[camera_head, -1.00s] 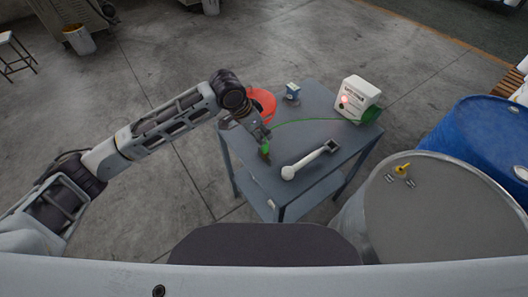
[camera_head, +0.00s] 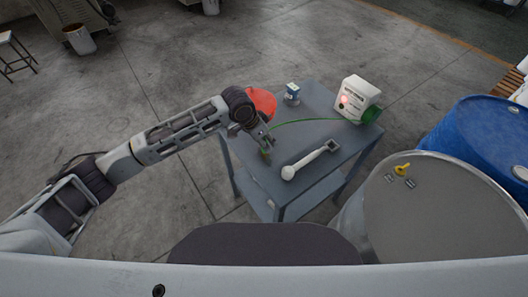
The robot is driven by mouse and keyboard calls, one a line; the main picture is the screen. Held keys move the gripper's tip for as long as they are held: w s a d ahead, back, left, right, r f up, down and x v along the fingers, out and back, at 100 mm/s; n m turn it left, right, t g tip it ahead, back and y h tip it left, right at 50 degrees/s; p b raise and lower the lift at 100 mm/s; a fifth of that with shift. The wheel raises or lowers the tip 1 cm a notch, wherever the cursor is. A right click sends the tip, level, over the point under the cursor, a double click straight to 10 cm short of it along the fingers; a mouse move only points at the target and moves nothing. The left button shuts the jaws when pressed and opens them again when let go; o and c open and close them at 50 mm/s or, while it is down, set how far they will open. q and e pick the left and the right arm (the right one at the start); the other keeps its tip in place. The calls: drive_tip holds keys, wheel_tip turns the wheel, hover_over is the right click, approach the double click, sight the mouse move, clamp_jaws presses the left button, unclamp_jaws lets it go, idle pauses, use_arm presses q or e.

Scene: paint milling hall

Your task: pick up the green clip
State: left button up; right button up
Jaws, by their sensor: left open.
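The green clip (camera_head: 266,152) is small and sits at the left part of the grey table, near the end of a green cable (camera_head: 305,121). My right gripper is not in view.
A steel drum (camera_head: 440,210) and a blue drum (camera_head: 475,135) stand close on the right.

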use_arm(q)
drive_tip(key=shift+s+x, duration=0.1)
drive_tip(key=shift+x, duration=1.05)
drive_tip(key=shift+s+x, duration=0.15)
drive_tip(key=shift+x, duration=1)
drive_tip(key=shift+a+f, duration=0.15)
drive_tip(key=shift+a, duration=0.05)
clamp_jaws()
drive_tip(key=shift+r, duration=5.05)
